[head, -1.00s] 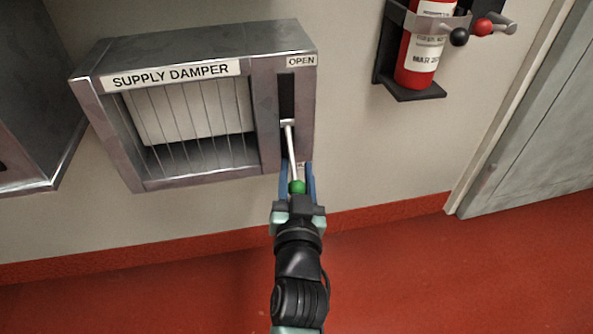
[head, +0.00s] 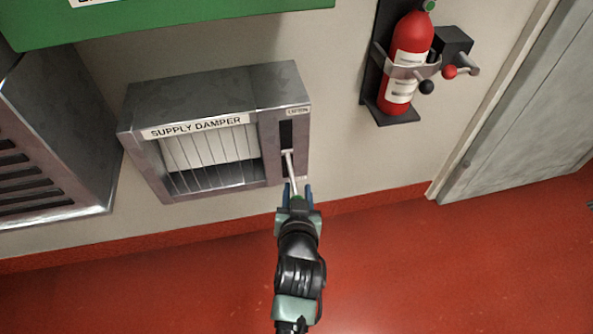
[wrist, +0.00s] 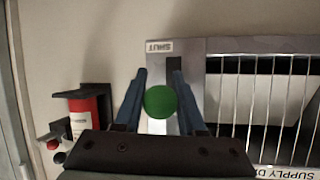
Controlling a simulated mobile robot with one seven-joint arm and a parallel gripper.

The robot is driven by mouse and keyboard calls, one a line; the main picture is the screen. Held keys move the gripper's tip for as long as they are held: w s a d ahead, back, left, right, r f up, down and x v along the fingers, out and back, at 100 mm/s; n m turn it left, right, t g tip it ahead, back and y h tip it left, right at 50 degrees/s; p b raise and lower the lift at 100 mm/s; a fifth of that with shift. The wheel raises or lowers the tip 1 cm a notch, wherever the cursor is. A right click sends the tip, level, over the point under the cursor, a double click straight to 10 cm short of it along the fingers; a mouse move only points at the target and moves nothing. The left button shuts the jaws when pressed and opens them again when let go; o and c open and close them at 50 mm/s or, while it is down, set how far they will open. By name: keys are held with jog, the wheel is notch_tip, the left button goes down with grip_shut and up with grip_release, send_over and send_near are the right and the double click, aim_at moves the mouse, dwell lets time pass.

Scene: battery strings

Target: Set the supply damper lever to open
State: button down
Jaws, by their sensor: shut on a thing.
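The supply damper (head: 215,92) is a grey metal box on the wall with a slatted opening. A dark vertical slot (head: 286,133) runs down its right side, with an OPEN label (head: 298,110) at the top. The white lever (head: 291,172) comes out of the slot and slants down and outward. The SHUT label (wrist: 159,46) shows upside down in the wrist view. My gripper (head: 297,190) is shut on the lever's green knob (wrist: 160,101), with blue fingers on either side of it. The knob is mostly hidden in the head view.
A red fire extinguisher (head: 407,65) hangs in a bracket to the right, beside a grey door (head: 520,115). A louvred metal box (head: 50,150) stands at the left. A green panel (head: 180,20) is above. The red floor (head: 420,270) is clear.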

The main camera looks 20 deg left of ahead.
notch_tip(320, 180, up, 10)
jog(key=n+g+h+p, duration=0.1)
jog(key=g+h+p, duration=0.4)
jog(key=p, duration=1.7)
jog(key=shift+w+r+g+p, duration=0.15)
jog(key=shift+r+g+p, duration=0.2)
jog(key=shift+g, duration=1.45)
jog(key=shift+w, duration=0.1)
jog(key=c, duration=0.9)
grip_release()
jog(key=o, duration=0.4)
jog(key=shift+s+f, duration=0.15)
jog(key=shift+s, duration=0.05)
